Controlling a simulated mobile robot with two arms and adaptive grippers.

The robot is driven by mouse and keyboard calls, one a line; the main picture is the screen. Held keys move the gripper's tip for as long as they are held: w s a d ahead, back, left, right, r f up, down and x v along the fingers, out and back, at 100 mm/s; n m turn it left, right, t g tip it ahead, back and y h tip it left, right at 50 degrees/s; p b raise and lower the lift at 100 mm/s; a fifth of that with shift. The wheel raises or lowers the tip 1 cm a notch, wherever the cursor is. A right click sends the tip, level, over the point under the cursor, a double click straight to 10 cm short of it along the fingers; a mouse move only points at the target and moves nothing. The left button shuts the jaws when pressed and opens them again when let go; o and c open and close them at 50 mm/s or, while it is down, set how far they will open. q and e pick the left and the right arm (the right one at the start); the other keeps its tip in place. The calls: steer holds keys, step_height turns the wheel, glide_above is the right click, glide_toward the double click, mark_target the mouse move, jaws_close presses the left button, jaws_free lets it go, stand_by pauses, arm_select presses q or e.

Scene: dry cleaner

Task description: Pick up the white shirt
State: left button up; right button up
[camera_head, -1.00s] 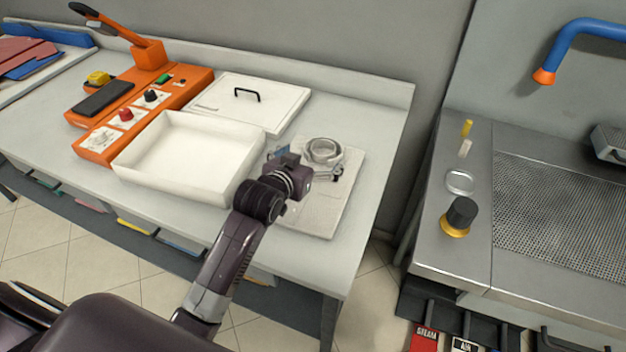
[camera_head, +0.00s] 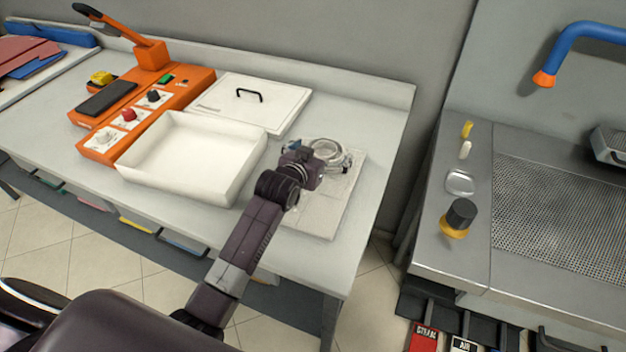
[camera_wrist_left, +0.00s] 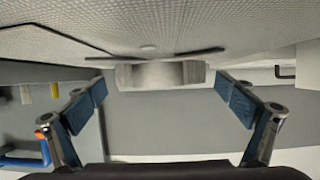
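The white shirt (camera_head: 333,207) lies folded flat on the white table, right of the tray, with a ring-shaped collar standing up at its far end. My left gripper (camera_head: 323,160) is low over the shirt by the collar; its fingers are partly hidden in the head view. In the left wrist view the gripper (camera_wrist_left: 162,84) is open, its blue-padded fingers apart on either side of a pale band that looks like the collar. Pale textured cloth of the shirt (camera_wrist_left: 160,25) fills the top of that view. I cannot tell whether the fingers touch it. My right gripper is not in view.
An empty white tray (camera_head: 190,190) stands close left of my left arm. A white lid with a black handle (camera_head: 247,96) and an orange machine (camera_head: 142,108) are behind and left. A steel counter (camera_head: 458,225) stands right across a gap.

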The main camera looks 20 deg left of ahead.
arm_select(q)
steer(key=c, duration=1.7)
steer(key=shift+r, duration=0.1)
steer(key=shift+c, duration=0.2)
